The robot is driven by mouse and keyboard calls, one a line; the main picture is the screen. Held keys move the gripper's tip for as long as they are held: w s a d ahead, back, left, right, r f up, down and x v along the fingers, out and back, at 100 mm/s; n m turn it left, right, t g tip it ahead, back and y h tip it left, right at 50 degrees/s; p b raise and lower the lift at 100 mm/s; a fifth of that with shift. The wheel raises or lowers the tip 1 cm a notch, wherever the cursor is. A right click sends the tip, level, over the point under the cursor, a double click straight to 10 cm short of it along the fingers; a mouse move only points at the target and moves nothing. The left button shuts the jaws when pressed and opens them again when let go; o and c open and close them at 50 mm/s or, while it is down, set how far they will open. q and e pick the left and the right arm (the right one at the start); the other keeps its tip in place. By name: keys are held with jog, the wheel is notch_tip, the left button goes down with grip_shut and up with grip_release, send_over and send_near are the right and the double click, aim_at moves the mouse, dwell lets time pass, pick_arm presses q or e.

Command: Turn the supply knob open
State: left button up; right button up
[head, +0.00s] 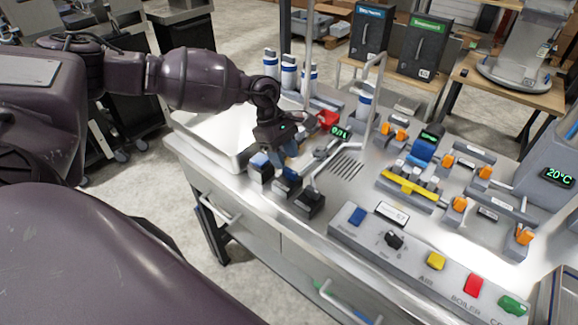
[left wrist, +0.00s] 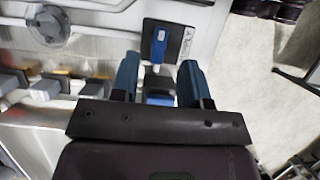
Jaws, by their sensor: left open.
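My left gripper (head: 276,158) points down over the left part of the steel bench, above the row of dark blocks. In the left wrist view, the left gripper (left wrist: 158,68) is open, with a gap between its blue fingers. A blue handle (left wrist: 158,48) on a black plate lies just beyond and in line with that gap, beside a small label too blurred to read. Another blue part shows between the fingers, lower down. No label reading supply is legible, so I cannot tell for certain which control is the supply knob. My right gripper is not in view.
The dark blocks (head: 286,188) stand close by the gripper. A red part (head: 327,118), a green-lit display (head: 341,134) and a tall bent pipe (head: 372,95) stand to the right. The front panel carries a black knob (head: 394,240) and coloured buttons. White bottles (head: 289,72) stand behind.

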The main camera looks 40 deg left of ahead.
aim_at(290, 170)
pick_arm(q)
jog(key=shift+x, duration=2.05)
grip_shut()
